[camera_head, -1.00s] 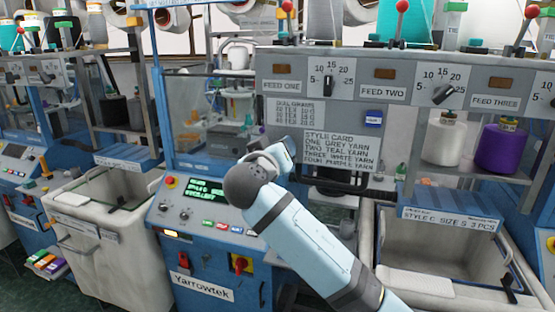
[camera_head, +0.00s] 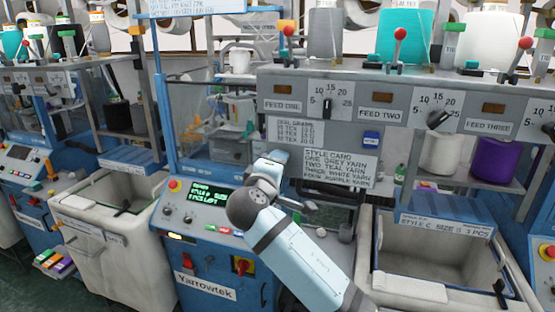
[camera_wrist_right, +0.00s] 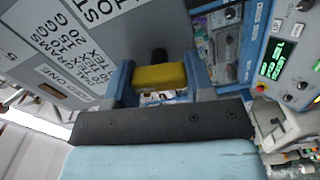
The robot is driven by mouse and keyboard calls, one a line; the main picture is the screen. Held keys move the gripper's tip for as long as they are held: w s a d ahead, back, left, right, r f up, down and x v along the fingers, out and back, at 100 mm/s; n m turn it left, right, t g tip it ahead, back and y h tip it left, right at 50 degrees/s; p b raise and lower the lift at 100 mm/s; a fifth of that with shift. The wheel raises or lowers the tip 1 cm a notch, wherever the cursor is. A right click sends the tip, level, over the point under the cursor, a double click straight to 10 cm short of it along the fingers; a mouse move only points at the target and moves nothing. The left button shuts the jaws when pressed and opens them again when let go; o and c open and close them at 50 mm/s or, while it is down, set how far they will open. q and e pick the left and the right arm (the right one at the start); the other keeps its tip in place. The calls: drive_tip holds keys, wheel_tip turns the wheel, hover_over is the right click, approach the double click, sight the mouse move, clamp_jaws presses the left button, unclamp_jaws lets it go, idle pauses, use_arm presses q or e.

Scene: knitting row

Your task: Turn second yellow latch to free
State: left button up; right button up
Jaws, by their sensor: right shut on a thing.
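In the right wrist view a yellow latch (camera_wrist_right: 160,77) is a short rounded block with a dark stub behind it. It sits between the two blue fingers of my right gripper (camera_wrist_right: 158,66), which is shut on it. I cannot tell which latch in the row it is. In the head view my right arm's wrist covers the area in front of the knitting machine (camera_head: 205,290), and the latch is hidden there. My left gripper is not in view.
A grey feed panel (camera_head: 352,118) with knobs and a style card (camera_head: 335,160) hangs above my wrist. A control console (camera_head: 195,215) with a green display is to the left. Cloth bins stand at left (camera_head: 120,265) and right (camera_head: 435,253).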

drive_tip(key=shift+n+p, duration=0.5)
drive_tip(key=shift+n, duration=0.6)
drive_tip(key=shift+f, duration=0.1)
drive_tip(key=o, duration=0.9)
drive_tip(key=shift+a, duration=0.1)
drive_tip(key=shift+s, duration=0.1)
